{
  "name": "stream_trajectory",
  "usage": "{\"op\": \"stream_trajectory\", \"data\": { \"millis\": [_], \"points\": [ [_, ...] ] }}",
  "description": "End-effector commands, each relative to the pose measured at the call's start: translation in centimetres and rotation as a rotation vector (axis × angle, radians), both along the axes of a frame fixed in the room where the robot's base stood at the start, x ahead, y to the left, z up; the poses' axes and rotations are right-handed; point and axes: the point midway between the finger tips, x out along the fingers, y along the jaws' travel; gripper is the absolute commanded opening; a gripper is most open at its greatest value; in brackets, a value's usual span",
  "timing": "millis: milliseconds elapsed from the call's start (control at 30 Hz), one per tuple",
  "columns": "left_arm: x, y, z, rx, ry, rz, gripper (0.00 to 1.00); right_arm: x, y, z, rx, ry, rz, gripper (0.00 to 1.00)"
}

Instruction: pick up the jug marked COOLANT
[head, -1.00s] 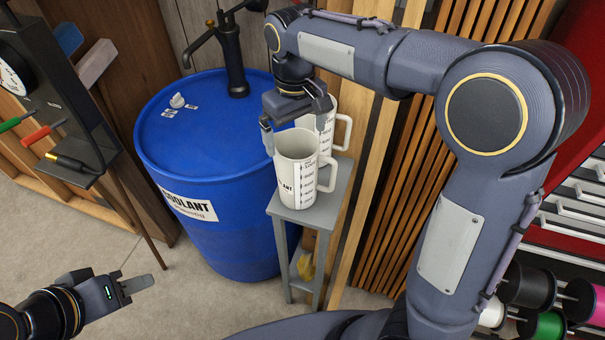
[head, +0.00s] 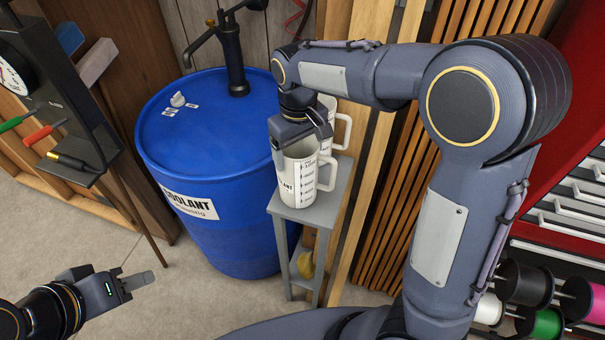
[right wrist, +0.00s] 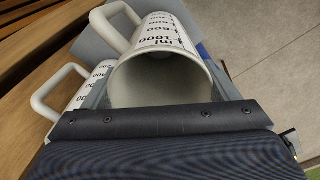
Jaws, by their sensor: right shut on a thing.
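A white measuring jug (head: 299,188) with black graduations stands upright on a small grey stand (head: 340,182). Its side label is partly visible, ending in "ANT". Its open mouth also shows in the right wrist view (right wrist: 165,82). My right gripper (head: 300,143) comes from above and is shut on this jug's upper part, fingers on opposite sides. A second white jug (head: 328,104) stands just behind, mostly hidden by the gripper; it shows in the right wrist view (right wrist: 103,72). My left gripper (head: 138,281) is low at the left, away from the jugs; its finger opening is unclear.
A blue drum (head: 220,230) labelled "...OOLANT", with a black hand pump (head: 235,65), stands directly left of the stand. Wooden slats (head: 410,180) rise behind and to the right. Wire spools (head: 525,283) are at lower right. Open floor lies at front left.

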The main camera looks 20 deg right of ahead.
Motion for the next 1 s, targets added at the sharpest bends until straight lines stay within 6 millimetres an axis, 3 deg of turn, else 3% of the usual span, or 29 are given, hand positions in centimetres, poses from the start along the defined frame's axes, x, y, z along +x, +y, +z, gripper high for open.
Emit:
{"op": "stream_trajectory", "data": {
  "millis": [100,367,533,667,1000],
  "points": [
    [0.0,0.0,0.0,0.000,0.000,0.000,0.36,0.0,0.0,0.1,0.000,-0.001,0.000,0.41],
    [0.0,0.0,0.0,0.000,0.000,0.000,0.36,0.0,0.0,0.2,0.000,-0.001,0.000,0.41],
    [0.0,0.0,0.0,0.000,0.000,0.000,0.36,0.1,0.1,1.2,0.002,-0.003,0.001,0.41],
    [0.0,0.0,-0.1,0.000,0.000,0.000,0.36,0.1,0.0,3.1,0.003,-0.006,0.000,0.41],
    [0.0,0.0,-0.7,0.000,0.000,0.000,0.36,-0.7,5.5,9.5,0.003,-0.006,0.005,0.41]
  ]
}}
